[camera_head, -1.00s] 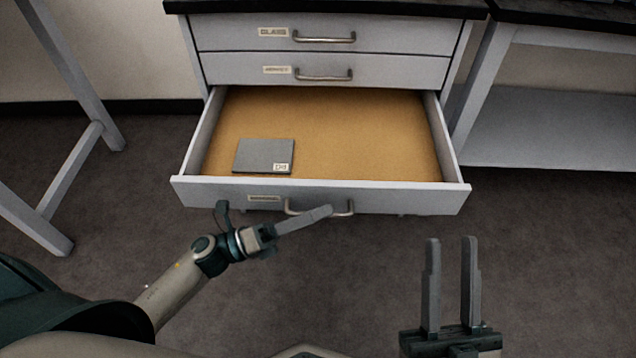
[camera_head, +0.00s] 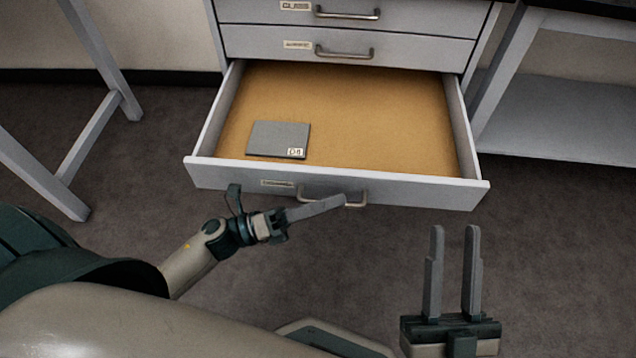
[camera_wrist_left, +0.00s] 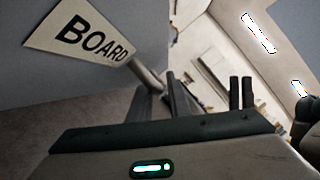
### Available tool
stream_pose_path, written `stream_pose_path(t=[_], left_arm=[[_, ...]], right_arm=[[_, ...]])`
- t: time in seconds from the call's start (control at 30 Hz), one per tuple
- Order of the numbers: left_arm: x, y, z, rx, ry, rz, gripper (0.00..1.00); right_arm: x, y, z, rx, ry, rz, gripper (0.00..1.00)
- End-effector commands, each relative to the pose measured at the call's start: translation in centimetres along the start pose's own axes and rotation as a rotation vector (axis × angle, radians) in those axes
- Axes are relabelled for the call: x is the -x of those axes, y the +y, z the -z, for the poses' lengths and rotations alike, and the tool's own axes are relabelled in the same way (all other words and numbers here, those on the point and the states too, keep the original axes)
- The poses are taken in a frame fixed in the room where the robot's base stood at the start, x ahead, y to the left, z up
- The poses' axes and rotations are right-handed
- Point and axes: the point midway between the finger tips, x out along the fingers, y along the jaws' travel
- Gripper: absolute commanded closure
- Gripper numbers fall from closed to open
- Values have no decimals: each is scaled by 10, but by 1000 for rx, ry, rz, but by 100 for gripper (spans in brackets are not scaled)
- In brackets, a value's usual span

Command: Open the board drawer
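The board drawer (camera_head: 430,192) is the lowest drawer in the head view and stands well out from the cabinet, its tan bottom exposed. Its label reads "BOARD" in the left wrist view (camera_wrist_left: 92,38). My left gripper (camera_head: 338,203) is at the drawer's metal handle (camera_head: 362,196), its fingers overlapping in the head view. In the left wrist view the handle bar (camera_wrist_left: 147,77) runs between the close-set fingers, which look shut on it. My right gripper (camera_head: 454,235) is open and empty, in front of the drawer's right part.
A flat grey square (camera_head: 280,139) with a small label lies in the drawer's left part. Two shut drawers, one labelled "GLASS" (camera_head: 440,18), are above. A bench with a low shelf (camera_head: 560,120) stands right, a table leg (camera_head: 40,175) left. Floor in front is bare.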

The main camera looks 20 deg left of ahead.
Motion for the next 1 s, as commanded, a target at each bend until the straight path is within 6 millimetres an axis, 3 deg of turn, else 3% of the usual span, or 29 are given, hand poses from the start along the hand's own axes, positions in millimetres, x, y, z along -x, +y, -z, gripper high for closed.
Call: stream_pose_path(t=[0.27,0.47,0.67,1.0], left_arm=[[2,0,0,0,0,0,83],[18,1,1,2,1,-2,83],[50,1,1,2,1,-4,83],[119,1,1,2,0,-5,83]], right_arm=[[0,0,0,1,1,0,69],[0,1,1,2,8,0,69],[-2,2,4,6,27,1,69],[-4,4,6,9,41,-3,69]])
